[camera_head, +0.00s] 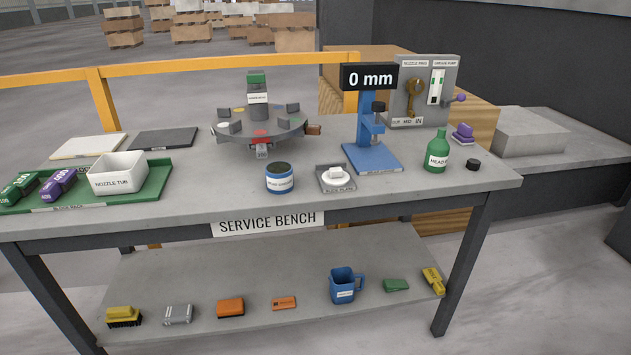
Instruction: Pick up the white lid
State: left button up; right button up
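A small round white piece with a raised block on top (336,177), which looks like the white lid, rests on a small grey labelled plate (338,189) near the front middle of the bench top. A flat off-white panel (88,146) also lies at the back left of the bench, beside a dark grey panel (164,138). Neither of my grippers shows in the head view.
Left of the white piece stands a blue jar (280,179); behind is a blue gauge stand (371,157). A turntable (258,130), white nozzle tub (117,175), green bottle (437,152) and black cap (473,164) share the bench. Bare bench lies in front.

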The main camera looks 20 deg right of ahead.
aim_at(335, 176)
jog(key=u, duration=0.85)
jog(key=i, duration=0.95)
jog(key=z, duration=1.1)
